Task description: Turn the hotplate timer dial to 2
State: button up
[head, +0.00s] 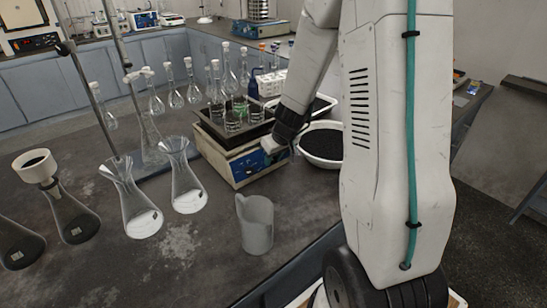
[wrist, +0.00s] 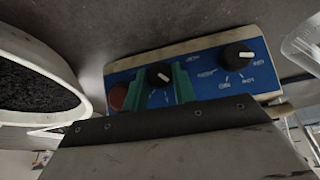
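The hotplate (head: 243,171) stands on the dark bench with its blue control panel facing me. In the wrist view the panel (wrist: 205,72) appears upside down. A black dial with a white pointer line (wrist: 158,74) sits between the green fingertips of my gripper (wrist: 159,83); I take it for the timer dial. The fingers flank it closely; whether they press on it is unclear. Its number marks are mostly hidden. A second black dial (wrist: 238,55) with word labels is beside it, clear of the fingers. In the head view my gripper (head: 272,148) is at the panel, its fingers barely visible.
A red round part (wrist: 118,97) is on the panel beside the fingers. A white bowl of dark grains (head: 322,145) stands right of the hotplate. A tray of glassware (head: 207,128) sits on the hotplate. A beaker (head: 256,225) and several flasks (head: 185,180) stand in front and left.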

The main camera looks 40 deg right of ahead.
jog(key=m+y, duration=0.2)
jog(key=y, duration=0.1)
jog(key=shift+d+m, duration=0.3)
jog(key=shift+d, duration=0.05)
jog(key=shift+s+d+f+m+t+y, duration=0.1)
jog(key=shift+m+t+y, duration=0.15)
jog(key=shift+m+y, duration=0.4)
jog(key=shift+d+f+m+t+y, duration=0.1)
jog(key=shift+m+t+y, duration=0.25)
jog(key=shift+y, duration=0.5)
jog(key=o, duration=1)
jog(key=v, duration=0.7)
jog(key=shift+s+d+r, duration=0.15)
jog(key=shift+r, duration=0.2)
